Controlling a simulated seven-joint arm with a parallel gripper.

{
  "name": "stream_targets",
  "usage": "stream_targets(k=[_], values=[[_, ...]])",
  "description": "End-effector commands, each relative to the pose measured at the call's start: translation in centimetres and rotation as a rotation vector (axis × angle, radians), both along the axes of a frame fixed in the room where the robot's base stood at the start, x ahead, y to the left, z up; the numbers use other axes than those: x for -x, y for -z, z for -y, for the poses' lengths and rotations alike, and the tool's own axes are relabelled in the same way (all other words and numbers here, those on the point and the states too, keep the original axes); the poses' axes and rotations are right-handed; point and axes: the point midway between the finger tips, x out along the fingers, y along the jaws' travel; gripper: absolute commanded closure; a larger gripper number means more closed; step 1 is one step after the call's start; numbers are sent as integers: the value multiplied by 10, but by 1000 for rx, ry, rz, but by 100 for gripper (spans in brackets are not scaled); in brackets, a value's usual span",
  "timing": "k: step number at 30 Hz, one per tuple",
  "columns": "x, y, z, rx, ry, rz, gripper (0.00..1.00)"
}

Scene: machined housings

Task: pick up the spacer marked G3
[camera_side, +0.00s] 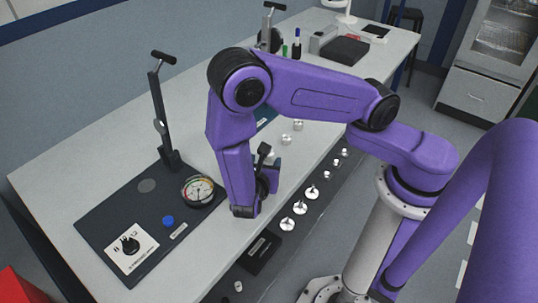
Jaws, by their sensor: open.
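Small silver cylinders, which look like spacers, stand on the light bench behind my arm; one is nearer (285,139) and one farther (298,125). Their markings are too small to read, so I cannot tell which one is G3. More silver round parts (300,208) sit in a row on a dark strip along the bench's front. My gripper (245,211) points down at the lower end of my purple arm, left of that row. It is open, and I see nothing held in it. Its fingertips are mostly hidden.
A black block (262,252) lies at the front. Pens (297,46) and boxes stand farther back.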

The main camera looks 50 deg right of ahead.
Motion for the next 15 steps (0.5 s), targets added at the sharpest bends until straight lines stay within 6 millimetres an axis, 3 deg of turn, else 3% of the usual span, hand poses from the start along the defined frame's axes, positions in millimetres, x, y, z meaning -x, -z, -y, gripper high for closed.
stream_targets(k=[15], values=[[-20, 19, 45, 2, 1, -1, 39]])
